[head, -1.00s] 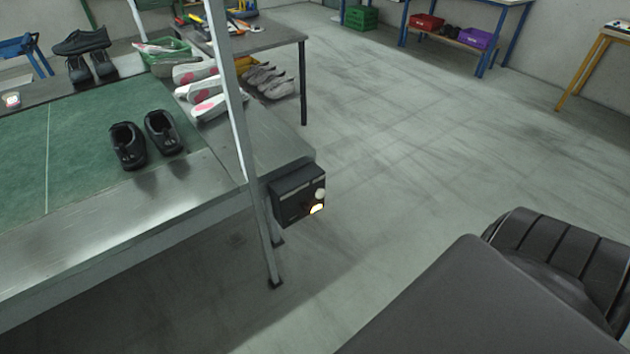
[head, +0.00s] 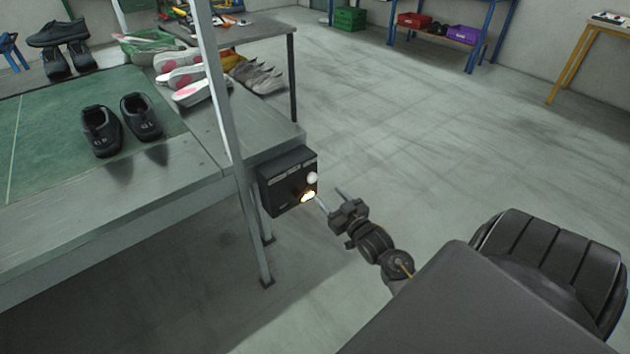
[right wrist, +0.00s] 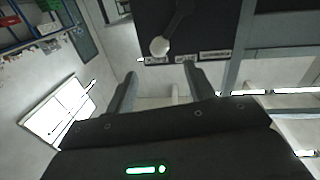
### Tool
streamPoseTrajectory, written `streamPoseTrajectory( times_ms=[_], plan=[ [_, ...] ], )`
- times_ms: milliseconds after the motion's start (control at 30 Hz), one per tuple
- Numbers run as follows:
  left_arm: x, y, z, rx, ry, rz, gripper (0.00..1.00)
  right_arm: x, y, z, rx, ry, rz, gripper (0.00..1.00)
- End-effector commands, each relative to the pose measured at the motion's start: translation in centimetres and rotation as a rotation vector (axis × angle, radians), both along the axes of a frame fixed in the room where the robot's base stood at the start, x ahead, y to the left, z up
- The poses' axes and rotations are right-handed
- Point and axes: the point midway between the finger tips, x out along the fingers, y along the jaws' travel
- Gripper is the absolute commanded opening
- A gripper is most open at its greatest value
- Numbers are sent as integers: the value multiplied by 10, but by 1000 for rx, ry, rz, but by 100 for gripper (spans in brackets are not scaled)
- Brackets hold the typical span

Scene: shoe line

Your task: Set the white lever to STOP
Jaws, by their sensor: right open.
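The dark control box (head: 285,186) is fixed at the near right corner of the workbench. My right gripper (head: 331,198) is open and empty, just right of the box and apart from the knob. In the right wrist view the white knob (right wrist: 159,46) sits on a dark lever, near the leftmost of several small labels too small to read. There, the right gripper's fingertips (right wrist: 160,72) are spread below the knob. My left gripper is out of view.
A metal post (head: 232,120) stands left of the box. The bench's green mat (head: 60,165) carries dark shoes (head: 120,122); pale shoes (head: 185,78) lie behind. The floor (head: 420,130) right of the box is mostly clear.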

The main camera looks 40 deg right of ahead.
Motion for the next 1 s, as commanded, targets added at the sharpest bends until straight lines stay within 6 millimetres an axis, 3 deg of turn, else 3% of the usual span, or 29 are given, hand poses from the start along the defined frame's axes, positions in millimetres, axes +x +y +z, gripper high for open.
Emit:
streamPoseTrajectory(
  times_ms=[300,500,933,1000],
  plan=[
    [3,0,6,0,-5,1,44,60,-8,0,0,-1,-1,54],
    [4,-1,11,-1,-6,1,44,85,-11,0,0,0,0,54],
    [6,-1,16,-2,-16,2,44,94,-12,0,-1,2,0,54],
    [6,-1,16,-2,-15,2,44,94,-12,0,-1,2,0,45]
  ],
)
